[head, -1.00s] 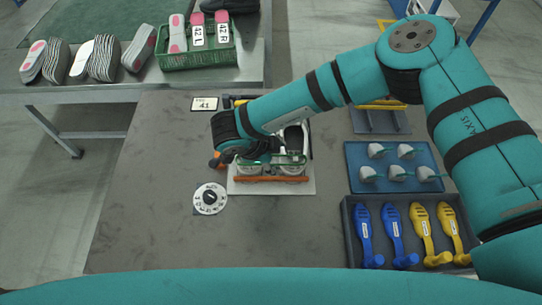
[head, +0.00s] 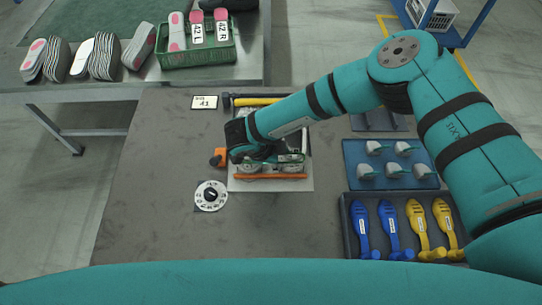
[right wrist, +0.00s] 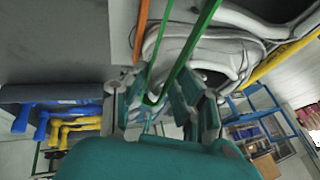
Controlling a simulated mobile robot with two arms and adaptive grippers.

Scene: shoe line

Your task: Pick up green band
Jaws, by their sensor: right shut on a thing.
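The green band (right wrist: 192,50) shows in the right wrist view as two thin green strands that meet between my right gripper's fingers (right wrist: 163,101). My right gripper is shut on it. In the head view my right gripper (head: 262,157) is low over the grey shoe parts on the white plate (head: 303,185), hiding much of them. Grey shoe shapes (right wrist: 183,42) lie behind the band in the wrist view. An orange bar (head: 270,177) runs along the plate's near side. My left gripper is not in view.
A dial (head: 210,196) lies left of the plate. On the right are a blue tray (head: 350,150) of grey pieces and a dark tray (head: 345,205) of blue and yellow tools. A green crate (head: 200,57) stands on the back table.

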